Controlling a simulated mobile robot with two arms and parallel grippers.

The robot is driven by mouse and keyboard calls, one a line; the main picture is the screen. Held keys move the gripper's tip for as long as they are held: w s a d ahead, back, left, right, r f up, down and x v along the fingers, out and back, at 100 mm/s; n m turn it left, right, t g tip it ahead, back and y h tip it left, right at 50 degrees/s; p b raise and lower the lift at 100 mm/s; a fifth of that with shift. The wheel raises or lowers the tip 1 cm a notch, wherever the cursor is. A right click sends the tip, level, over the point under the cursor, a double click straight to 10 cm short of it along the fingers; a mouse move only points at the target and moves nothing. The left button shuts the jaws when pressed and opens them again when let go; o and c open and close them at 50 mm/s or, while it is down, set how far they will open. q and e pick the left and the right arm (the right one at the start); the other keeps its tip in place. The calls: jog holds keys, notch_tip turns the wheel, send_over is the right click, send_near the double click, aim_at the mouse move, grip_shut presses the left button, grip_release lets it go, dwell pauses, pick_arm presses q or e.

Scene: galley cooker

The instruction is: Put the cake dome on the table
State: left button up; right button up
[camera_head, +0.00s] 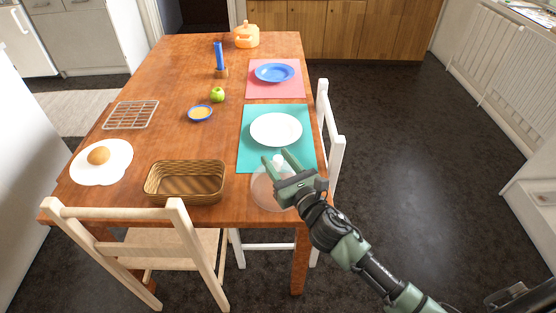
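The cake dome (262,193) is a clear, see-through round cover with a pale knob (278,160). It is at the near right corner of the wooden table (170,100), just in front of the teal placemat. My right gripper (276,157) is over the dome and hides much of it. Its two green fingers are apart, one on each side of the knob. Whether the dome's rim touches the table is hard to tell. My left gripper is not in view.
A wicker basket (186,162) stands left of the dome. A white plate (276,130) lies on the teal placemat (249,159). A white chair (337,130) is at the right edge, a pale wooden chair (118,216) in front. Bare table shows left of the placemats.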

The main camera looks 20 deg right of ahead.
jog(key=shift+r, duration=0.2)
jog(key=shift+r+p, duration=0.4)
jog(key=shift+p, duration=0.1)
jog(key=s+d+b, duration=0.2)
jog(key=s, duration=0.9)
jog(key=shift+s+d+f, duration=0.15)
jog(key=shift+s, duration=0.25)
